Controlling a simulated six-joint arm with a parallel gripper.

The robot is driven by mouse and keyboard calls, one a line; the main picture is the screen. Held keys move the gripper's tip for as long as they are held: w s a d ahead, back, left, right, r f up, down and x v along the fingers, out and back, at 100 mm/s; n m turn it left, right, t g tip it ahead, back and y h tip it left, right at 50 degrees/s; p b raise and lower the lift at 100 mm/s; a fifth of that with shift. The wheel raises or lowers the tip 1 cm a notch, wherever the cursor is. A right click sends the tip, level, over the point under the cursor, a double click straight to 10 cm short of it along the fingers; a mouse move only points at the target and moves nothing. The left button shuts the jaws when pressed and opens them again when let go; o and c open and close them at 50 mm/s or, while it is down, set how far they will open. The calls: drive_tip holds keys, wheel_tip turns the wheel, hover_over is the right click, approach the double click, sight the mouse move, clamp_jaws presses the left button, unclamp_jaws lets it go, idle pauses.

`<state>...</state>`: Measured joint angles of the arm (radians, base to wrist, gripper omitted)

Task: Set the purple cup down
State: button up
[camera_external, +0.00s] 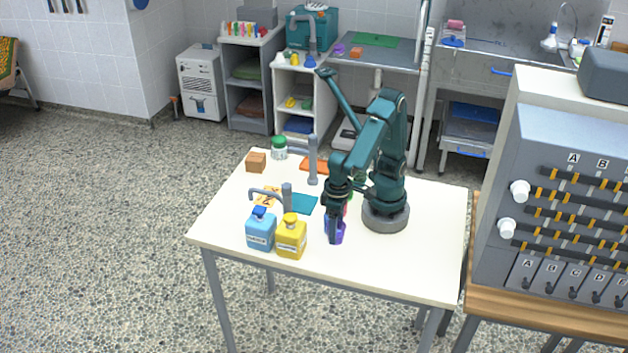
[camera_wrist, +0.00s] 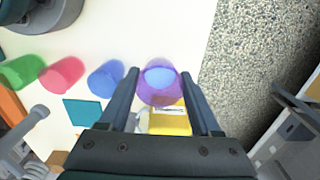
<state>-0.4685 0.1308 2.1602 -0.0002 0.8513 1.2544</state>
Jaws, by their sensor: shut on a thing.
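The purple cup (camera_external: 337,238) is low over the front of the white table, just right of the yellow bottle (camera_external: 291,238). In the wrist view the translucent purple cup (camera_wrist: 159,98) sits between my two fingers, with a bluish oval showing inside it. My gripper (camera_wrist: 160,74) is shut on the cup and points down. In the external view the fingers cover part of the cup, and I cannot tell whether its base touches the table.
A blue cup (camera_wrist: 105,79), a pink cup (camera_wrist: 62,75) and a green cup (camera_wrist: 22,72) form a row left of the purple cup. A teal square (camera_external: 303,204) and a blue bottle (camera_external: 261,230) are nearby. The table's front right (camera_external: 400,270) is clear.

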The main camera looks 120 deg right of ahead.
drive_tip(key=shift+w+d+f, duration=0.7)
drive_tip(key=shift+d+f, duration=0.05)
drive_tip(key=shift+f, duration=1.85)
drive_tip(key=shift+f, duration=0.1)
drive_tip(key=o, duration=1.5)
